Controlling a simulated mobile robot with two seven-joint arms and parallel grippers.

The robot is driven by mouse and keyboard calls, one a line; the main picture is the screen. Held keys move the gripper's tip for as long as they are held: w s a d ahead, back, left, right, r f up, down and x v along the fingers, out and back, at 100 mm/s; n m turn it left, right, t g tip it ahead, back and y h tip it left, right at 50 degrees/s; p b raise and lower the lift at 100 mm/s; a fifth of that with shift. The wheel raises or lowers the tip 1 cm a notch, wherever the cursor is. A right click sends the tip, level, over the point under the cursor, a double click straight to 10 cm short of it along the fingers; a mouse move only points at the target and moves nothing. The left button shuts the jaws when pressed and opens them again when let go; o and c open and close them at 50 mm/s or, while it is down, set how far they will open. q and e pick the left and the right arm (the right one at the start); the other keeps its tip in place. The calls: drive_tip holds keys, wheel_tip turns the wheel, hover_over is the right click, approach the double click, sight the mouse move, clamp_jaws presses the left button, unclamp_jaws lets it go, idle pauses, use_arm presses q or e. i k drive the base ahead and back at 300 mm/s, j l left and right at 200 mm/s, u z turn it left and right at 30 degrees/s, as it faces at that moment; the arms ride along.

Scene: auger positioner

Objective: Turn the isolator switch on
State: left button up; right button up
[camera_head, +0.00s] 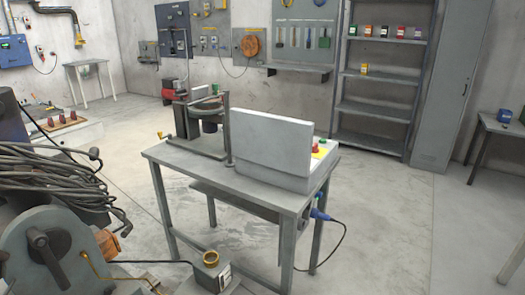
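I cannot single out the isolator switch with certainty. A dark grey-blue electrical box (174,30) with small fittings hangs on the back wall, with a grey panel (210,28) to its right. A blue box (14,51) is on the wall at the far left. Nearer, a grey machine bench (265,197) carries a light grey upright housing (270,143). A control face with a red knob (314,147) and a yellow patch shows at the housing's right end; most of that face is hidden. Neither of my grippers is in view.
A blue plug (319,214) with a dark cable hangs at the bench's right side. A cable-laden grey machine (60,245) fills the lower left. Metal shelves (374,110) and a locker (447,90) stand at the back right. Open concrete floor (385,220) lies right of the bench.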

sight(315, 150)
drive_tip(key=z, duration=0.2)
drive_tip(key=i+l+z, duration=0.5)
drive_tip(key=i+z, duration=0.2)
drive_tip(key=i+l+z, duration=0.1)
drive_tip(key=i+z, duration=0.4)
drive_tip(key=i, duration=0.6)
drive_tip(key=i+l+u, duration=0.1)
drive_tip(key=i+u, duration=0.15)
drive_tip(key=i, duration=0.25)
drive_tip(key=i+l+u, duration=0.25)
drive_tip(key=i, duration=0.3)
drive_tip(key=i+l+u, duration=0.1)
drive_tip(key=i+u, duration=0.15)
drive_tip(key=u, duration=0.15)
drive_tip(key=i+l+u, duration=0.2)
drive_tip(key=u, duration=0.25)
drive_tip(key=i+l+u, duration=0.2)
drive_tip(key=u, duration=0.2)
drive_tip(key=i+l+u, duration=0.15)
drive_tip(key=l+u, duration=0.3)
drive_tip(key=i+l+u, duration=0.1)
drive_tip(key=u, duration=0.3)
drive_tip(key=l+u, duration=0.45)
